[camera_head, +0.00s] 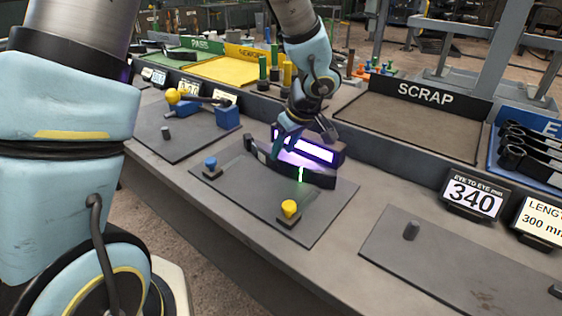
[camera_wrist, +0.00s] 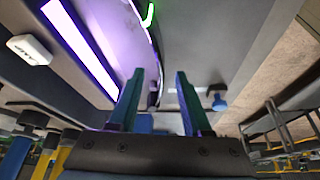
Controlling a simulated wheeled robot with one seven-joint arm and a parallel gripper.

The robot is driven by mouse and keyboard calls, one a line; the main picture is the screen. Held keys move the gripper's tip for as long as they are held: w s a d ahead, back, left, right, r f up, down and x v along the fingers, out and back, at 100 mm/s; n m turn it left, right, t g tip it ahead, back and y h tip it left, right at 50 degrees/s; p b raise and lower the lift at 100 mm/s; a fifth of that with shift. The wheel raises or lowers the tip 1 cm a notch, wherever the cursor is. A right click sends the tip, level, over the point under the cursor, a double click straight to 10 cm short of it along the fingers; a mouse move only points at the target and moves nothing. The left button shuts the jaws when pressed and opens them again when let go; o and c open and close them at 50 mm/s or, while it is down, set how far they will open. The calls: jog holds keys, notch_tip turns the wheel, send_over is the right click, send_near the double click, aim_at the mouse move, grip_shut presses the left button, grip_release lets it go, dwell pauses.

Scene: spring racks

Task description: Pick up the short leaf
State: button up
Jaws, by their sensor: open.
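A dark curved leaf (camera_head: 318,179) with a bright green mark lies on the grey mat in front of a purple-lit bar. My gripper (camera_head: 291,140) is over the left part of this leaf, near the lit bar. In the wrist view the two teal fingers of my gripper (camera_wrist: 157,92) are apart, and the edge of the leaf (camera_wrist: 158,45) runs down toward the gap between them. Whether the fingers touch the leaf cannot be told. More dark leaves (camera_head: 535,146) lie in the blue tray at right.
The lit bar (camera_head: 306,148) stands close behind the leaf. A blue-topped post (camera_head: 211,166) and a yellow-topped post (camera_head: 289,210) stand on the mat (camera_head: 250,208). The SCRAP bin (camera_head: 412,127) is behind to the right. A sign reading 340 (camera_head: 473,196) stands right.

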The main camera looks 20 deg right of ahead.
aim_at(282, 162)
jog(key=shift+w+a+f+p, duration=0.25)
jog(key=shift+w+f+p, duration=0.1)
jog(key=shift+f+p, duration=0.15)
jog(key=shift+p+x, duration=0.7)
jog(key=shift+x, duration=1.4)
jog(key=shift+w, duration=0.1)
grip_shut()
jog(key=shift+r, duration=0.1)
